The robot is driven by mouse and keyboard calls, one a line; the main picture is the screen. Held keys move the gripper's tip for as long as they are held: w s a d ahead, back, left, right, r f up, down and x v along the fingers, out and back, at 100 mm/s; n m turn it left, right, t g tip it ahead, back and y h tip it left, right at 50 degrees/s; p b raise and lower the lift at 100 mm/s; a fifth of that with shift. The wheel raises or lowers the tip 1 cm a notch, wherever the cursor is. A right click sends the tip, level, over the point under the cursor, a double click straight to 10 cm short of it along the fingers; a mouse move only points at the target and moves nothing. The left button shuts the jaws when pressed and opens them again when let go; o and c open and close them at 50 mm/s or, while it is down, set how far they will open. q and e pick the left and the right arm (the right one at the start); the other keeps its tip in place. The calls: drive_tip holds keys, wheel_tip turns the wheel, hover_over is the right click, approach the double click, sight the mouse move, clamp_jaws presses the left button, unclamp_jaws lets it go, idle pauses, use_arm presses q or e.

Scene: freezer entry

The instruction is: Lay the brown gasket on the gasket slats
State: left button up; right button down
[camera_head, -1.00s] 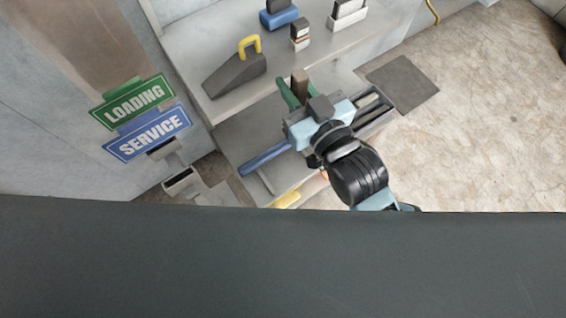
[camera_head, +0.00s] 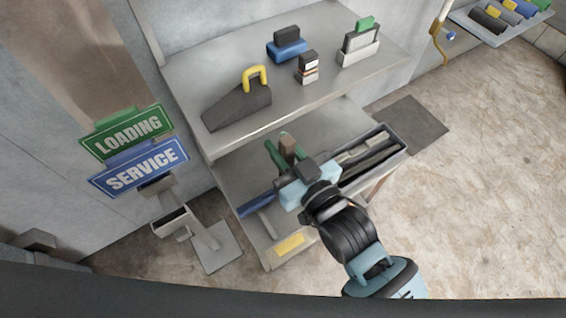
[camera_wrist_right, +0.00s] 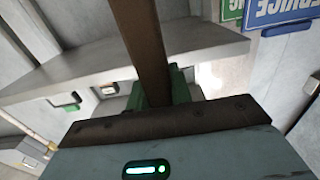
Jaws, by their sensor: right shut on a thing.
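My right gripper (camera_head: 278,148) has green fingers and is shut on the brown gasket (camera_head: 287,143). It holds the gasket over the lower shelf of a grey rack. In the right wrist view the gasket (camera_wrist_right: 143,40) is a long brown strip rising between the green fingers. A blue bar (camera_head: 256,206) lies at the left of the lower shelf, partly behind the gripper. A grey bin (camera_head: 401,139) with long pale and dark strips lies to the right. I cannot tell for sure which of these are the gasket slats. My left gripper is not in view.
The upper shelf (camera_head: 215,85) holds a dark wedge with a yellow handle (camera_head: 235,107), a blue-based block (camera_head: 287,48), a small stack (camera_head: 307,68) and a white holder (camera_head: 357,52). A sign stand (camera_head: 215,245) is at left.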

wheel_tip(320, 180, down, 5)
drive_tip(key=shift+r+b, duration=0.1)
drive_tip(key=shift+b, duration=0.85)
drive_tip(key=shift+f, duration=0.65)
drive_tip(key=c, duration=1.3)
unclamp_jaws()
drive_tip(key=shift+o, duration=0.2)
drive_tip(key=shift+r, duration=0.1)
